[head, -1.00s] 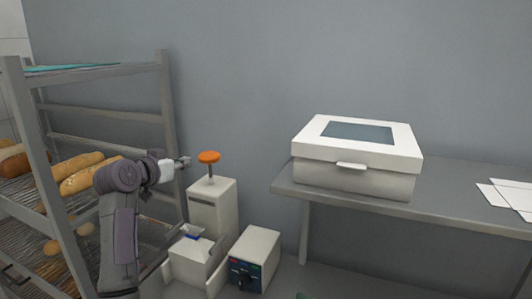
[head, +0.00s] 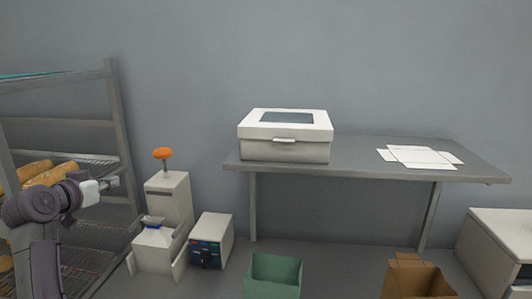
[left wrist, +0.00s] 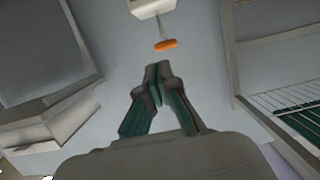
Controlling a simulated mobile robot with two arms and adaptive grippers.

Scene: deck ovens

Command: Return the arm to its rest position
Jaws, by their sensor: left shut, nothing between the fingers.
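My left arm comes in from the lower left in the head view, bent upward, with the left gripper (head: 112,183) in front of the bread rack. The gripper points right, toward the machine with the orange knob, and is apart from it. In the left wrist view the two fingers of the left gripper (left wrist: 157,82) meet at their tips, shut and empty. The orange knob (left wrist: 165,45) shows beyond the fingertips there. My right gripper is in neither view.
The bread rack (head: 122,130) with several loaves stands at the left. The knobbed machine (head: 168,197) and a control box (head: 211,240) stand beside it. A green bin (head: 273,278) and a cardboard box (head: 415,282) are below.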

